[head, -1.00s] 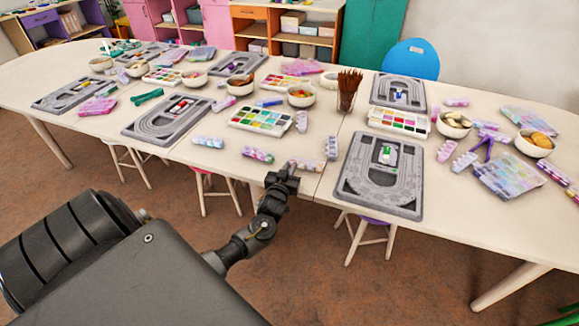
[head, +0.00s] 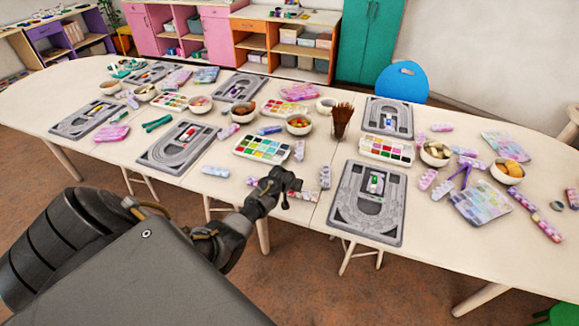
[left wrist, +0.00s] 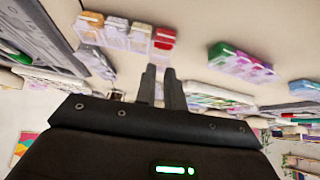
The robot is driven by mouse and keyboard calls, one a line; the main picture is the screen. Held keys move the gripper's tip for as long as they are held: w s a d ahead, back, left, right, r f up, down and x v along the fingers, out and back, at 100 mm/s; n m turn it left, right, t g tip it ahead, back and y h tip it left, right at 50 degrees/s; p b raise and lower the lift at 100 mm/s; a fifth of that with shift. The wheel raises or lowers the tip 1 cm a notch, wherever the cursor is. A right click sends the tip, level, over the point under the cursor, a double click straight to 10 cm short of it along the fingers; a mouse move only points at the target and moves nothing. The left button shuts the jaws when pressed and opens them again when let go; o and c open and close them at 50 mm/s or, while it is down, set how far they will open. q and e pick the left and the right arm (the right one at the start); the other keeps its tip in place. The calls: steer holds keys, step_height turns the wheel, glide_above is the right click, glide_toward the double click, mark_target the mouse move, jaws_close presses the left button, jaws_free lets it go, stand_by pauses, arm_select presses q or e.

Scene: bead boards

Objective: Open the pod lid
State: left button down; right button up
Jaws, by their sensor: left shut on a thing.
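A pod strip (left wrist: 125,37) with orange, pale and red lids lies on the table just beyond my left fingertips in the left wrist view. In the head view the strip (head: 304,195) is partly hidden behind my left gripper (head: 287,186), near the table's front edge. My left gripper (left wrist: 160,72) has its two fingers close together, with the tips by the strip's red-lidded end (left wrist: 165,39). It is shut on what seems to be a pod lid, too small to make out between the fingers. My right gripper is in neither view.
A grey bead board (head: 345,222) lies right of the gripper. Pale pod strips (head: 325,176) and (head: 215,171) lie close by. Bare tabletop (head: 232,190) shows left of the gripper.

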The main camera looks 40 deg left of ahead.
arm_select(q)
steer(key=shift+w+a+r+g+h, duration=0.25)
steer(key=shift+w+g+h, duration=0.25)
steer(key=shift+g, duration=0.4)
steer(key=w+g+b, duration=0.1)
steer(key=b, duration=0.2)
steer(key=g+h+b, duration=0.1)
steer(key=g+b, duration=0.1)
steer(key=b, duration=0.2)
steer(key=w+a+g+b, duration=0.1)
steer(key=b, duration=0.2)
steer(key=shift+w+g+h+b, duration=0.3)
steer(key=shift+h, duration=0.1)
steer(key=shift+w+a+r+g+b, duration=0.15)
steer(key=shift+g+b, duration=0.25)
steer(key=shift+b, duration=0.65)
steer(key=shift+r, duration=0.1)
steer(key=c, duration=1.7)
jaws_free()
steer(key=shift+c, duration=0.2)
